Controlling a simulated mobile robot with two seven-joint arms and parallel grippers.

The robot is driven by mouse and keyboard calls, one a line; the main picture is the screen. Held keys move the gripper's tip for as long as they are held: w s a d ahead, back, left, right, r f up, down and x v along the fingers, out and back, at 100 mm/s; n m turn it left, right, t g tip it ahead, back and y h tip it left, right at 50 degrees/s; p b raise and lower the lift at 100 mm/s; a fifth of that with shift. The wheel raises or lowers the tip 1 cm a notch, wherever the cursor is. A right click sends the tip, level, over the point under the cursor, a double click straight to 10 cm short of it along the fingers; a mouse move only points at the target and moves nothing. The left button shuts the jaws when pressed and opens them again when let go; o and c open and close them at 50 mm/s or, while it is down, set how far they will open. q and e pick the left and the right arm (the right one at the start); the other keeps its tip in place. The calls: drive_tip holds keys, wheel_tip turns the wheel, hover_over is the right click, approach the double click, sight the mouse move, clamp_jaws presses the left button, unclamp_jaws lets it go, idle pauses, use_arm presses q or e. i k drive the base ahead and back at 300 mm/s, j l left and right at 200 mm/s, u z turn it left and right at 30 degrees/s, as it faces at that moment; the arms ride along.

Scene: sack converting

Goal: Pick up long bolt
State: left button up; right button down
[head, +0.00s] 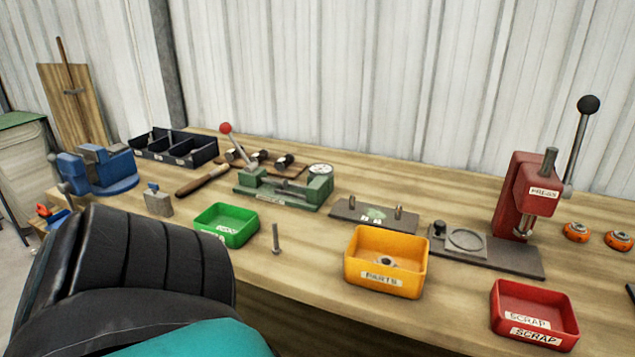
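A grey metal bolt (276,239) stands upright on the wooden workbench, its long thin shank rising from a wider foot. It is between the green bin (227,225) and the yellow bin (387,261), close to the bench's front edge. Nothing touches it. Neither of my grippers shows in the head view.
The yellow bin, labelled PARTS, holds a small metal piece. A red SCRAP bin (535,313) is at right, before a red press (527,197). A green fixture (283,187), a plate with two pegs (375,215) and a blue vise (100,169) stand behind. A dark shape blocks the lower left.

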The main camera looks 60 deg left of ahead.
sight(276, 250)
drive_tip(key=u, duration=2.2)
drive_tip(key=i+j+z, duration=0.1)
drive_tip(key=j, duration=0.25)
drive_tip(key=i+j+z, duration=0.1)
drive_tip(key=j, duration=0.25)
drive_tip(key=i+j, duration=0.1)
drive_tip(key=j, duration=0.25)
drive_tip(key=l+z, duration=0.05)
